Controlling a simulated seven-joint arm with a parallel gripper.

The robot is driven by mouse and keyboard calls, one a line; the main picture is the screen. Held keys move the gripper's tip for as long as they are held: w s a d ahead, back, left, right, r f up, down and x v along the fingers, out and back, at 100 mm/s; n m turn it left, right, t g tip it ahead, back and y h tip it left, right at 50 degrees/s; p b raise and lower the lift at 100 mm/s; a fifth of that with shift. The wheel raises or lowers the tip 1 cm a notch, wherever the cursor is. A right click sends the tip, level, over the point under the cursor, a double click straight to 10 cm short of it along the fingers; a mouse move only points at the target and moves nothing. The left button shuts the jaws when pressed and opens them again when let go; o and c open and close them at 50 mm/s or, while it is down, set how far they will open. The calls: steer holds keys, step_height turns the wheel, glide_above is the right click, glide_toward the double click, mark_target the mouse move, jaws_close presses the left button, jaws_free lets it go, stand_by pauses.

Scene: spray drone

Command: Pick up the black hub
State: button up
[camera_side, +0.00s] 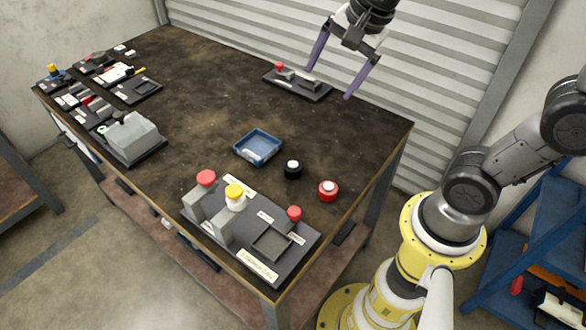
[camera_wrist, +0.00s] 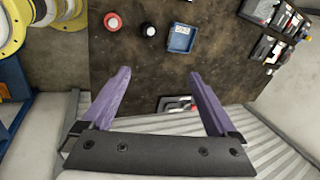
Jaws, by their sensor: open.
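The black hub (camera_side: 292,170) is a small black cylinder with a white top. It stands upright on the dark table (camera_side: 215,95), between the blue tray and a red hub (camera_side: 328,191) with a white top. The wrist view shows the black hub (camera_wrist: 148,30) near the top, beyond my fingertips. My gripper (camera_side: 332,82) is open and empty, with its purple fingers apart above the table's far right edge, well away from the hub. The wrist view shows both fingers (camera_wrist: 160,72) spread with nothing between them.
A blue tray (camera_side: 257,147) stands left of the black hub. A grey fixture (camera_side: 286,252) with red and yellow knobs is at the front. A dark board with a red knob (camera_side: 298,84) lies near my gripper. Several fixtures crowd the left end. The table's middle is clear.

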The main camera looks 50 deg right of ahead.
steer(key=w+f+m+g, duration=0.2)
steer(key=w+f+m, duration=0.3)
steer(key=w+f, duration=0.3)
steer(key=g, duration=0.2)
glide_above(292, 166)
steer(key=d, duration=0.1)
step_height(292, 166, down, 16)
steer(key=shift+r, duration=0.2)
steer(key=shift+a+f, duration=0.2)
steer(key=shift+f, duration=1.2)
steer(key=shift+a+f, duration=0.2)
steer(key=shift+f, duration=1.15)
jaws_close()
